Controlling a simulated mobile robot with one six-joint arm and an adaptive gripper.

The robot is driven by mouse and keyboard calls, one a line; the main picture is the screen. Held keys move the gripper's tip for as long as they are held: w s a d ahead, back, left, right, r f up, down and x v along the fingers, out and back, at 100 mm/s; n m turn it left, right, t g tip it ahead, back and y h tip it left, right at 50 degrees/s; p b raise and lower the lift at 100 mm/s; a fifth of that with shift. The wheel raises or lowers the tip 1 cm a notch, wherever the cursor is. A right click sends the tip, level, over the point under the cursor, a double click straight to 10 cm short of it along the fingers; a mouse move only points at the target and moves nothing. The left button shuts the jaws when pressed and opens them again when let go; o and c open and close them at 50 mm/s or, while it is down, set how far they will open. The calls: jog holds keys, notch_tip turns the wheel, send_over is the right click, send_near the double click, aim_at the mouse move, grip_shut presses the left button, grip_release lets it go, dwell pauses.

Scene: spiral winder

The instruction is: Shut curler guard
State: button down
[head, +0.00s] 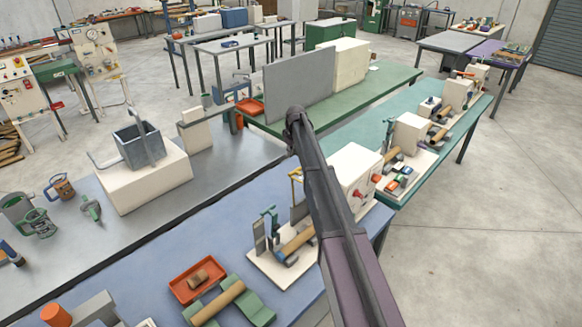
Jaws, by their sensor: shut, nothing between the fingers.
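A winder-like machine stands on the blue table in the head view. It has a cream base plate (262,268), a brown tube (297,243), a green upright (270,226) and a cream housing (357,172) with red knobs. A thin yellow part (295,178) stands upright beside my arm. I cannot tell which part is the curler guard, or whether it is open or shut. My dark arm crosses in front of the machine and hides part of it. My gripper cannot be made out.
The blue table also holds a red tray (197,277) and a brown roll on green supports (219,302). Similar machines with a cream box (409,133) stand on the teal table (462,118). A grey panel (299,88) stands behind my arm. Concrete floor at right is clear.

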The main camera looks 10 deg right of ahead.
jog(key=shift+f, duration=0.2)
notch_tip(320, 180, down, 10)
jog(key=w+a+b, duration=0.1)
jog(key=w+b, duration=0.1)
jog(key=b, duration=0.8)
jog(key=shift+s+d+r+p, duration=0.55)
jog(key=shift+s+r, duration=0.1)
jog(key=shift+s, duration=0.2)
jog(key=shift+s+d+r+p, duration=0.5)
jog(key=shift+s+r, duration=0.1)
jog(key=shift+s, duration=0.2)
jog(key=shift+a, duration=0.2)
jog(key=shift+s+d+r, duration=0.1)
jog(key=shift+s+d, duration=0.15)
